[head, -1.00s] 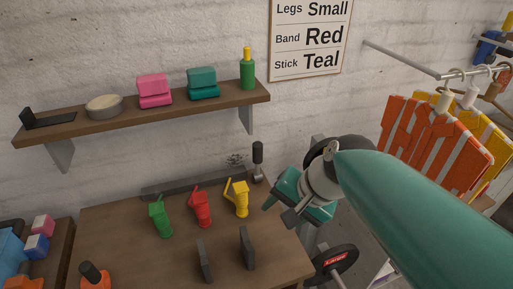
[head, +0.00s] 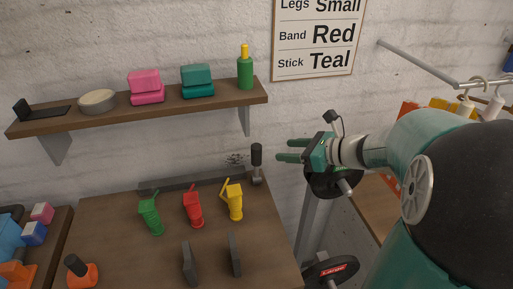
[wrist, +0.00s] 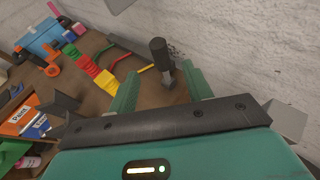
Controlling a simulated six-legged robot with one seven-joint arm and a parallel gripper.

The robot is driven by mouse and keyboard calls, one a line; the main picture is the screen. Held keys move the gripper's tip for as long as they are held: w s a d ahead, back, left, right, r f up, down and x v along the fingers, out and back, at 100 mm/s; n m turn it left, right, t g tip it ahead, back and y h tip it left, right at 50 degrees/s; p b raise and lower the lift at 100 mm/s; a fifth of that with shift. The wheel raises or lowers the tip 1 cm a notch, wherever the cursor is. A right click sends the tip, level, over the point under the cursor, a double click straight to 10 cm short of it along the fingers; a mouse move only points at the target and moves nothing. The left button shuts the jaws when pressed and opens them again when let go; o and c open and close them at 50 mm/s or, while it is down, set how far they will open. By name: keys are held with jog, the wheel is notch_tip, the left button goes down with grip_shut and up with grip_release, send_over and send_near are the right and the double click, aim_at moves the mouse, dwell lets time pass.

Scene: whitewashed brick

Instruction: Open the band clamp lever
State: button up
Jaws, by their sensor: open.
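A dark bar (head: 190,182) runs along the back of the bench, with an upright black-handled lever (head: 257,160) at its right end. I take these for the band clamp and its lever. In the wrist view the lever (wrist: 162,60) stands between my gripper's fingers in the picture, apparently beyond the tips. Green (head: 150,216), red (head: 193,210) and yellow (head: 235,203) pieces with thin handles stand before the bar; they also show in the wrist view. My gripper (head: 279,150) is open and empty, just right of the lever in the head view, fingers pointing left.
Two dark upright plates (head: 189,263) stand near the bench front. A wooden shelf (head: 150,114) with several items hangs above. A sign (head: 318,42) reads Legs Small, Band Red, Stick Teal. A clothes rail (head: 420,63) is at the right.

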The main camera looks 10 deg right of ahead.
aim_at(257, 149)
jog(key=x, duration=1.1)
jog(key=shift+w+a+f, duration=0.1)
jog(key=shift+a+f, duration=0.05)
jog(key=shift+a, duration=0.1)
grip_shut()
